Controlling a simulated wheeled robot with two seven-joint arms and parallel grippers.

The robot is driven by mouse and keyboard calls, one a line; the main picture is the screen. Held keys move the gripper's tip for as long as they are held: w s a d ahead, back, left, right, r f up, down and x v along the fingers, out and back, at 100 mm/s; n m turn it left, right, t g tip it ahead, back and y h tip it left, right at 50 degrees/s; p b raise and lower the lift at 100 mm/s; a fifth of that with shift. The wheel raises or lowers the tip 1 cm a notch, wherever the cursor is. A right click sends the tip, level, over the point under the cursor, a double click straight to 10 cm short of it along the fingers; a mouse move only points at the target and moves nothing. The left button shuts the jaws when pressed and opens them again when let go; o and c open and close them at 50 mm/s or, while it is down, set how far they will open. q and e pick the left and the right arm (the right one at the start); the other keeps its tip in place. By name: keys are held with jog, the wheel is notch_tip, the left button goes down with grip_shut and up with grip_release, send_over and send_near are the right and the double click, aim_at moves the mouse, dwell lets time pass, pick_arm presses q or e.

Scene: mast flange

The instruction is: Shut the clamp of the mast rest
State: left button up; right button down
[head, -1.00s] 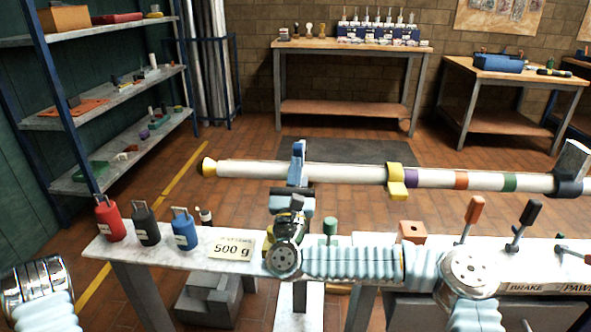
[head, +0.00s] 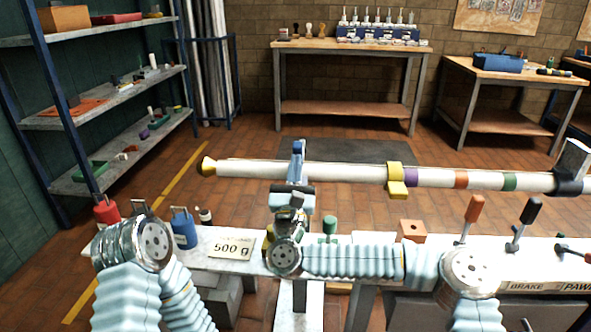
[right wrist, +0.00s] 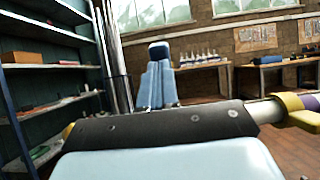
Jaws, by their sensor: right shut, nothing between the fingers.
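The white mast (head: 340,173) lies level across the head view, with a yellow tip at left. The clamp of the mast rest seems to be the blue upright piece (head: 299,147) standing above the mast; it also shows in the right wrist view (right wrist: 159,50). My right gripper (head: 296,174) is shut and empty, just in front of this piece and over the mast. Its closed fingers (right wrist: 157,85) overlap the blue piece; I cannot tell if they touch. My gripper hides most of the rest below. My left wrist shows at lower left, but its gripper is not visible.
A white bench (head: 355,238) runs across the front. Red (head: 106,211) and blue (head: 184,232) weights and a 500 g card (head: 232,247) stand at left. An orange lever (head: 472,212) and a black lever (head: 528,214) rise at right. Shelves stand far left.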

aim_at(297, 148)
jog(key=w+r+b, duration=0.1)
jog(key=b, duration=0.1)
jog(key=w+r+g+b, duration=0.1)
jog(key=w, duration=0.1)
jog(key=shift+r+b, duration=0.1)
jog(key=shift+b, duration=0.3)
jog(key=shift+w+b, duration=0.25)
jog(key=shift+b, duration=0.5)
jog(key=shift+w+r, duration=0.15)
jog(key=shift+w, duration=0.05)
jog(key=shift+r, duration=0.2)
